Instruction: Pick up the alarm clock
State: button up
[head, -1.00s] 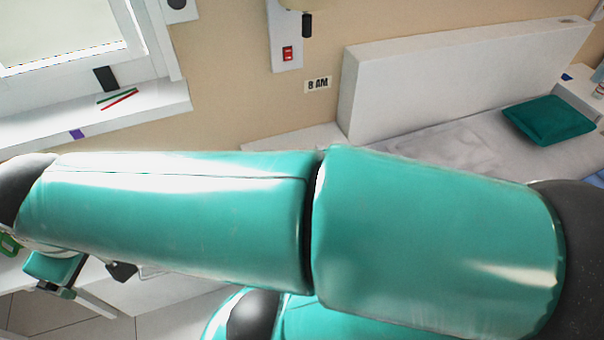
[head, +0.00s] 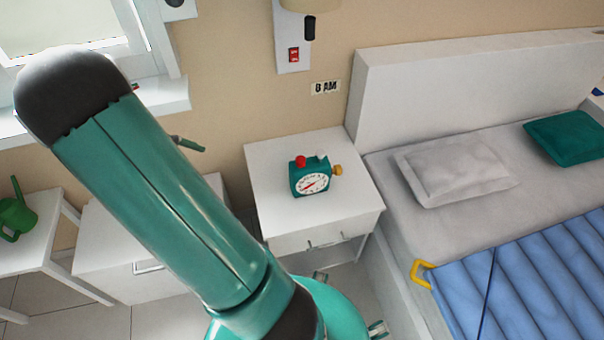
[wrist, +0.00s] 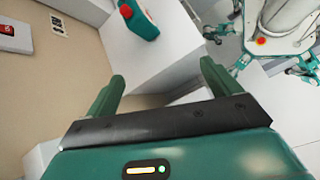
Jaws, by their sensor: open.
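The alarm clock (head: 297,180) is a small teal clock with a white dial, a red knob and a white knob on top, and a yellow knob at its right side. It stands on the white nightstand (head: 268,220). In the wrist view the clock (wrist: 142,22) is at the top, partly cut off by the frame edge. My gripper (wrist: 162,72) is open and empty, its two green fingers apart. The clock lies beyond the fingertips, apart from them. In the head view a green finger (head: 188,144) shows left of the clock; my arm hides most of the gripper.
A bed with a white headboard (head: 400,80), a grey pillow (head: 455,165) and a blue blanket (head: 530,270) stands right of the nightstand. A wall lamp switch (head: 294,55) is above. A green watering can (head: 15,215) is at far left. A white cabinet (head: 110,240) stands left of the nightstand.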

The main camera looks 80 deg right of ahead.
jog(key=s+d+f+n+g+h, duration=0.1)
jog(key=s+d+f+g, duration=0.25)
jog(key=d+f, duration=0.4)
jog(key=n+g+h, duration=0.3)
jog(key=n+g, duration=0.1)
send_near(290, 174)
jog(key=s, duration=0.2)
jog(key=x, duration=0.8)
jog(key=shift+w+d+r, duration=0.25)
jog(key=shift+d, duration=0.05)
jog(key=shift+x, duration=2.9)
jog(key=shift+w+d, duration=0.1)
jog(key=shift+d, duration=0.1)
jog(key=c, duration=1.3)
jog(key=shift+r, duration=0.1)
jog(key=c, duration=0.3)
jog(key=shift+r, duration=0.1)
